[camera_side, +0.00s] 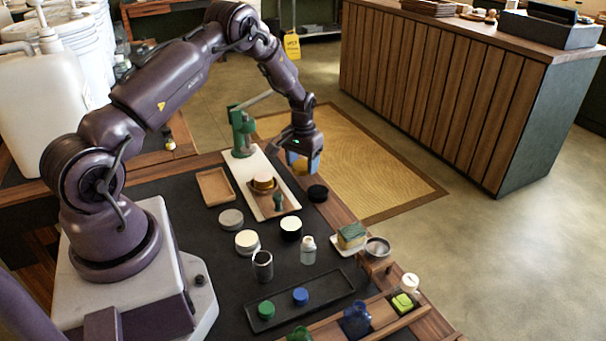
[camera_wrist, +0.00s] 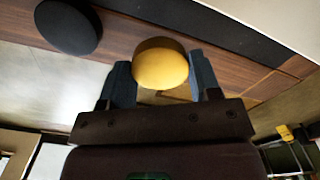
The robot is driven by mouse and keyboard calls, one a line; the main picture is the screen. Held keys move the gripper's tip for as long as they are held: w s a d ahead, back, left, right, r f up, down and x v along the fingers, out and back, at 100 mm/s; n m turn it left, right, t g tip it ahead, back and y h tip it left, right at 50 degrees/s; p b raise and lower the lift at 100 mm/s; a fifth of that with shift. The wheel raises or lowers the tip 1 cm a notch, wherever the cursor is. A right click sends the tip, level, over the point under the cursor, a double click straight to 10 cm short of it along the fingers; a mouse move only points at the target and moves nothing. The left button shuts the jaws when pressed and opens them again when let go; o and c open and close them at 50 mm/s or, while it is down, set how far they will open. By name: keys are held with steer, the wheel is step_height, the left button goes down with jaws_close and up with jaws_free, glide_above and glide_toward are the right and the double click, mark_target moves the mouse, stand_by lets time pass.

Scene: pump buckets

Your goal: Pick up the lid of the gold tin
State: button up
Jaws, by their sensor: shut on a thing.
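My gripper (camera_side: 302,165) is raised above the far right part of the dark work table, with its blue fingers pointing down. In the wrist view my gripper (camera_wrist: 163,85) is shut on a round, smooth gold lid (camera_wrist: 162,62), one finger on each side. In the side view the lid (camera_side: 299,166) shows only as a gold patch between the fingers.
A black round piece (camera_side: 317,193) lies below the gripper; it also shows in the wrist view (camera_wrist: 68,25). A green press (camera_side: 241,130) stands to the left. Several tins, a clear bottle (camera_side: 308,250) and a black tray (camera_side: 300,302) stand nearer the front.

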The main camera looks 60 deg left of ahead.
mark_target(302, 164)
steer(key=shift+r, duration=1.9)
steer(key=shift+a, duration=0.1)
